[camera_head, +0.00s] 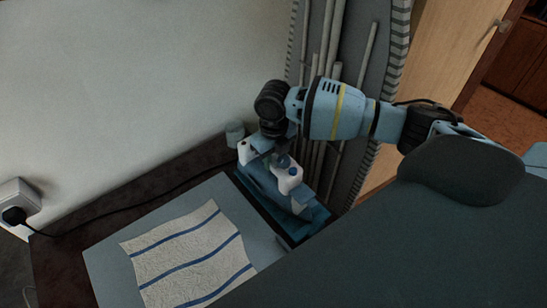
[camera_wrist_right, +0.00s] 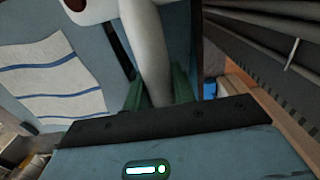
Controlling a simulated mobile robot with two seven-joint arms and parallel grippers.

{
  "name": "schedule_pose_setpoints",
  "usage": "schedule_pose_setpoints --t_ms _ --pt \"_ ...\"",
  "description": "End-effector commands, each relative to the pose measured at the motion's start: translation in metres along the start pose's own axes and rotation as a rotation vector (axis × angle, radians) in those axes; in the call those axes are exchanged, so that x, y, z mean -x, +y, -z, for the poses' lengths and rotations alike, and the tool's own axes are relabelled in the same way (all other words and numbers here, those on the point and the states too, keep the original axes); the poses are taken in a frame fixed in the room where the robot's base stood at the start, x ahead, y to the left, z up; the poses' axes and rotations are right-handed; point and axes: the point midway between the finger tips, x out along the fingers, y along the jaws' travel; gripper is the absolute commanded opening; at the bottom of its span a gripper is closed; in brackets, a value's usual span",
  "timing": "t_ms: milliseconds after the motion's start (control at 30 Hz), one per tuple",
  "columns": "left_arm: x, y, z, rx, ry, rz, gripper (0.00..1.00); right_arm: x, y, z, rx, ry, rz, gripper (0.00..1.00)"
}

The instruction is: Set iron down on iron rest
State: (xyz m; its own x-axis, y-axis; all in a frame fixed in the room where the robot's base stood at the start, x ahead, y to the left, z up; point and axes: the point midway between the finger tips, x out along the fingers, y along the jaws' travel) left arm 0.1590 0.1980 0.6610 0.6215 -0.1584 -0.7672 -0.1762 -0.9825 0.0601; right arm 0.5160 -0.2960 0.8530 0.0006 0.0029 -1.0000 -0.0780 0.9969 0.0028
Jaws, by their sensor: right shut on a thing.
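The iron (camera_head: 291,179), white and blue, is in the middle of the head view, at the far right end of the board. My right gripper (camera_head: 272,153) reaches it from above and is shut on its handle. In the right wrist view the green fingers of the gripper (camera_wrist_right: 158,92) close on both sides of the pale handle (camera_wrist_right: 149,50). The teal iron rest (camera_head: 318,216) shows around and under the iron. I cannot tell whether the iron's sole touches it. My left gripper is not in view.
A white cloth with blue stripes (camera_head: 188,250) lies on the grey-blue board (camera_head: 103,262) to the left. A black cord runs to a wall socket (camera_head: 18,203). Upright poles (camera_head: 325,70) stand behind my arm.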

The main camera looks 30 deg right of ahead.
Motion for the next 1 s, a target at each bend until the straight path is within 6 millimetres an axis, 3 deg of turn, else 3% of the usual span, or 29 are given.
schedule_pose_setpoints --t_ms 933,967,1000 --pt "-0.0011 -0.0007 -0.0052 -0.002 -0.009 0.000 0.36 -0.0052 0.0003 -0.0022 0.000 -0.008 -0.002 0.00" --pt "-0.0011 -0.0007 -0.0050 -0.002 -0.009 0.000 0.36 -0.0049 0.0003 -0.0022 0.000 -0.008 -0.002 0.30" --pt "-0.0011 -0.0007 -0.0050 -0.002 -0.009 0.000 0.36 -0.0051 0.0002 -0.0021 0.000 -0.008 -0.002 0.35"
